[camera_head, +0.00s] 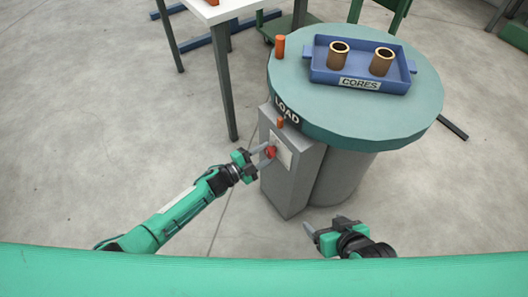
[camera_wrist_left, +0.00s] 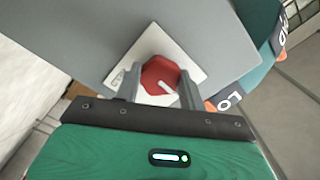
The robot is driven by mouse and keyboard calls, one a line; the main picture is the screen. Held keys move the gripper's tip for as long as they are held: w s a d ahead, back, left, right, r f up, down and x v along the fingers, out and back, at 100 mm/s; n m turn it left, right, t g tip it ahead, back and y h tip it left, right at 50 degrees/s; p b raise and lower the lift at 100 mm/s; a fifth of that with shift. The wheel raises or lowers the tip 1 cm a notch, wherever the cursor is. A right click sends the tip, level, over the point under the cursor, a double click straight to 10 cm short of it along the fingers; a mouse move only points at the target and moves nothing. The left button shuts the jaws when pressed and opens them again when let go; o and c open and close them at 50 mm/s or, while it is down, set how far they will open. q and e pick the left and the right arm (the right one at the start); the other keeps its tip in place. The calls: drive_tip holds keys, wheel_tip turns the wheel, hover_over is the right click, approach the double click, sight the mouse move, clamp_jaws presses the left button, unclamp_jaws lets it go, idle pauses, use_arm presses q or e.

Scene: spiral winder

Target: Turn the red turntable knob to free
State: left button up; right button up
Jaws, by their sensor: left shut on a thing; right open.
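The red knob (camera_head: 270,152) sits on a light plate (camera_head: 281,150) on the front of a grey box below the turntable (camera_head: 420,118). In the left wrist view the knob (camera_wrist_left: 160,76) is red and many-sided, with a white pointer mark slanting to the lower right. My left gripper (camera_head: 264,157) is at the knob, with one finger on each side of it, and is shut on it. The plate's lettering is too small or hidden to read. My right gripper (camera_head: 315,236) is open and empty, low in front of the grey box.
On the green turntable, marked LOAD, stands a blue tray (camera_head: 335,76) labelled CORES with two brown cores (camera_head: 338,55). An orange post (camera_head: 279,46) stands at its rim, and a smaller orange peg (camera_head: 280,122) is above the plate. A white table (camera_head: 215,12) stands behind left. The left floor is clear.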

use_arm(q)
drive_tip(key=shift+n, duration=0.4)
use_arm(e)
drive_tip(key=shift+s+d, duration=0.15)
drive_tip(key=shift+d, duration=0.2)
use_arm(q)
drive_tip(key=o, duration=1)
drive_tip(key=shift+c, duration=0.2)
drive_tip(key=p+v, duration=0.1)
drive_tip(key=v, duration=1.3)
use_arm(e)
drive_tip(key=s+d+g, duration=0.1)
drive_tip(key=d+g+h, duration=0.1)
drive_tip(key=shift+s+d+r, duration=0.35)
drive_tip(key=shift+s+r, duration=0.05)
